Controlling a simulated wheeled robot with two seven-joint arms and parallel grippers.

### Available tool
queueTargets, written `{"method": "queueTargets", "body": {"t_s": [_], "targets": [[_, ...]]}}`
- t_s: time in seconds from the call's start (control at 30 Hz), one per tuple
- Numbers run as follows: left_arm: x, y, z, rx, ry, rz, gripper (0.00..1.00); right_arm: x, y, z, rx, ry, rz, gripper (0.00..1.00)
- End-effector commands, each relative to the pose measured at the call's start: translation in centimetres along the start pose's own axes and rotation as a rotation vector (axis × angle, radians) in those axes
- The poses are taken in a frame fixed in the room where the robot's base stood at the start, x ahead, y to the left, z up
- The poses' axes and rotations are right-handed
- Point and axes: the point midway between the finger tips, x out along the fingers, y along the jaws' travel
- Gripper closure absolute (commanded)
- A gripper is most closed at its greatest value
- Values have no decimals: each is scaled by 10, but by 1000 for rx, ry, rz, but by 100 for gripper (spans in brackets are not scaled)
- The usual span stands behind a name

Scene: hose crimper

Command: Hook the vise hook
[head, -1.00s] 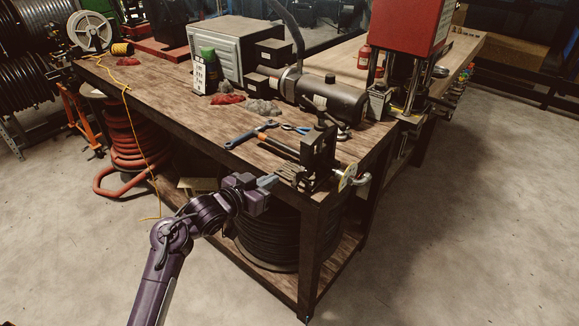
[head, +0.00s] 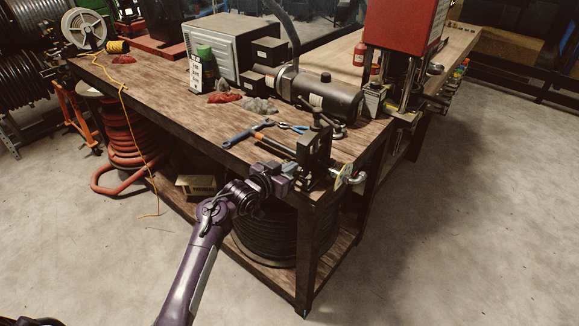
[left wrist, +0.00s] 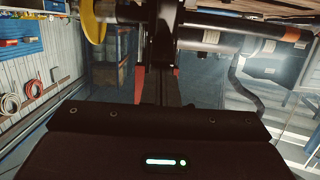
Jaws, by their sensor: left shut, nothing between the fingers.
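The dark metal vise (head: 316,155) is mounted at the near right corner of the workbench (head: 150,95). A yellow disc and a curved metal fitting (head: 356,179) stick out on its right side. I cannot make out the hook itself. My left gripper (head: 287,169) is shut and empty, close to the vise's left side; whether it touches is unclear. In the left wrist view the gripper's fingers (left wrist: 160,88) point toward a dark upright part of the vise (left wrist: 161,35), with the yellow disc at upper left. My right gripper is not in view.
A blue wrench (head: 248,132) and blue-handled pliers (head: 293,128) lie on the bench behind the vise. A black cylindrical machine (head: 325,95) and a red press (head: 405,35) stand farther back. A hose coil (head: 270,235) sits below. Floor to the right is clear.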

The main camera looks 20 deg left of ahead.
Motion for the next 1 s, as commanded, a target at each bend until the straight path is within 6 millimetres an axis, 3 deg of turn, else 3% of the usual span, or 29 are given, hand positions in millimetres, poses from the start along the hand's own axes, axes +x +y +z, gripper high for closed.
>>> {"method": "queueTargets", "body": {"t_s": [0.37, 1.0], "targets": [[0, 0, 1, 0, 3, 0, 100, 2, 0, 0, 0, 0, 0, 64], [-1, 0, 10, 0, 108, 1, 100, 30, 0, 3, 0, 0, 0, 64]]}}
